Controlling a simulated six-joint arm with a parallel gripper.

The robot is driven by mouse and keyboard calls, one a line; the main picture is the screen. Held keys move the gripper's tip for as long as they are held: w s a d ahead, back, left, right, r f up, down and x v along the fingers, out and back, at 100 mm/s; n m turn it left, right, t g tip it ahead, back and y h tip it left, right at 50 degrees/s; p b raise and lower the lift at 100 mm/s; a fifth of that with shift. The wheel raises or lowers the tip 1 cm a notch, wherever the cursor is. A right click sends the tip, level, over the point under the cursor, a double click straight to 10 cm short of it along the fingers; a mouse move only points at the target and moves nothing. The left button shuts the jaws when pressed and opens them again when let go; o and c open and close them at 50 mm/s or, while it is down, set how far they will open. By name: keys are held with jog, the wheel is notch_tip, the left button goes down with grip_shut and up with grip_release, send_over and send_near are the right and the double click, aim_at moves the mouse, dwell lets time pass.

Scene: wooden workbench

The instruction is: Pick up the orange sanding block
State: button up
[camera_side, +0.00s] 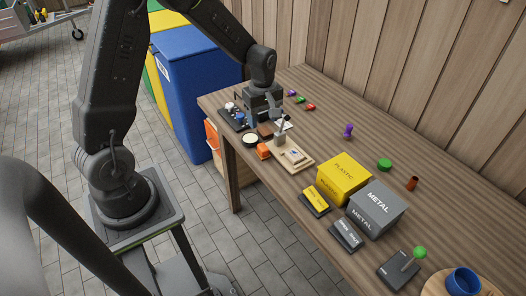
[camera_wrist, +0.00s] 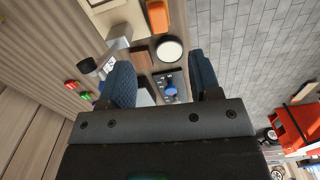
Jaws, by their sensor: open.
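The orange sanding block (camera_side: 263,151) lies on the workbench near its front edge, just in front of a light wooden board. It also shows at the top of the wrist view (camera_wrist: 157,17). My gripper (camera_side: 264,122) hangs above the bench, farther back than the block and close to a white round dish. In the wrist view my gripper (camera_wrist: 163,80) is open, with its two dark blue pads wide apart and nothing held between them. The block lies beyond the fingertips, outside the gap.
The white dish (camera_wrist: 169,51) and a brown block (camera_wrist: 140,58) lie close to the orange block. A grey upright piece (camera_side: 280,141) and the wooden board (camera_side: 304,164) stand beside it. A yellow PLASTIC box (camera_side: 343,178) and grey METAL box (camera_side: 376,208) are farther right.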

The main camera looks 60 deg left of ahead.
aim_at(264, 147)
notch_tip(264, 147, down, 12)
jog(key=shift+w, duration=0.15)
dwell(0.4)
jog(key=c, duration=1)
jog(key=shift+r, duration=0.15)
jog(key=shift+r, duration=0.6)
notch_tip(264, 147, up, 3)
jog(key=shift+f, duration=0.15)
jog(key=s+a+r, duration=0.7)
jog(key=a, duration=0.1)
jog(key=shift+s+a, duration=0.3)
jog(key=shift+a, duration=0.1)
